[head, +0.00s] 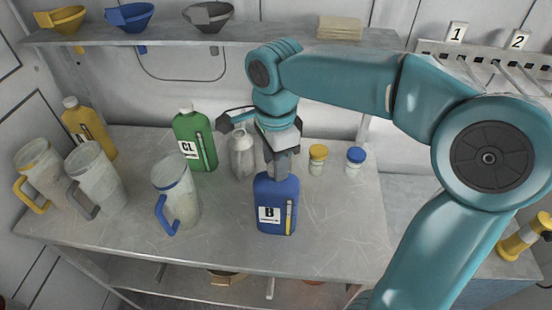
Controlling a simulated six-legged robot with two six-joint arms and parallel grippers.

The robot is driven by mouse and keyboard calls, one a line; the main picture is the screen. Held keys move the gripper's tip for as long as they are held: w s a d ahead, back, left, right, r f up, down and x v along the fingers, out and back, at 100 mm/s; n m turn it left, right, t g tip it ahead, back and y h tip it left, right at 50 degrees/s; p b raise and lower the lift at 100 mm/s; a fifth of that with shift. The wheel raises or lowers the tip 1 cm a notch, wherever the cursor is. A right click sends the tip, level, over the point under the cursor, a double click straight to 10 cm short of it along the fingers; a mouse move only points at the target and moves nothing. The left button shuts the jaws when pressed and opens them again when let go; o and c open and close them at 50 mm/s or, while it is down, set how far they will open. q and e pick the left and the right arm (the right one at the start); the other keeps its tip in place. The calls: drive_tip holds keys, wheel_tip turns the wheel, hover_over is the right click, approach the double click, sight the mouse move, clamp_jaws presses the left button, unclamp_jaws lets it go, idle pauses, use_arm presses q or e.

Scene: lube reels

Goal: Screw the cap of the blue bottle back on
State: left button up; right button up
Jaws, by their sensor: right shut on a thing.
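The blue bottle (276,195) with a "B" label stands upright near the front middle of the bench. My right gripper (281,168) points down over its neck, with its fingers shut at the top of the bottle. The cap is hidden between the fingers, so I cannot see how it sits on the neck. My left gripper is not in view.
A blue-handled jug (178,195) is nearer left. Yellow-capped (318,160) and blue-capped (354,163) jars stand right. A shelf (180,35) with funnels runs above.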

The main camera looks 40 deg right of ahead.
drive_tip(key=m, duration=0.5)
drive_tip(key=m, duration=0.5)
drive_tip(key=shift+f, duration=0.1)
drive_tip(key=o, duration=1.5)
